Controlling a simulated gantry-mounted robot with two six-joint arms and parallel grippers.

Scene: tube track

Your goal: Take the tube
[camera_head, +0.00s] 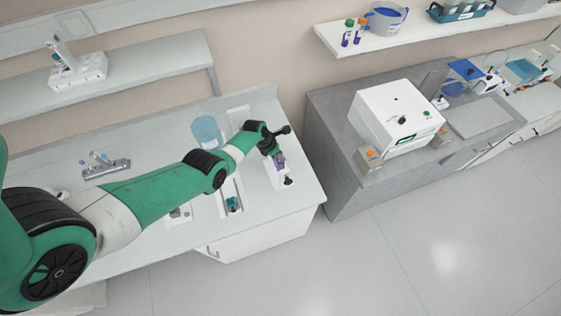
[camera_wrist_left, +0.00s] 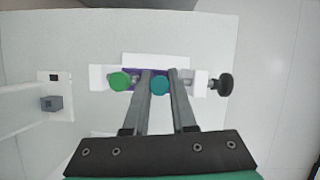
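A tube with a teal cap (camera_wrist_left: 160,84) stands between the two fingers of my left gripper (camera_wrist_left: 160,74) in the left wrist view. The fingers lie close on both sides of the cap; whether they press on the tube is not clear. A second tube with a green cap (camera_wrist_left: 120,82) is just outside the left finger. Purple shows below the caps. In the head view my left gripper (camera_head: 272,149) points down over the purple tubes (camera_head: 279,162) at the bench's right end. My right gripper is not in view.
The tubes are at a white track (camera_head: 272,177) with a black knob (camera_wrist_left: 222,84) at its end. A second white track (camera_head: 227,185) lies to the left, with a blue container (camera_head: 206,131) nearby. A white machine (camera_head: 397,115) stands on the grey bench at right.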

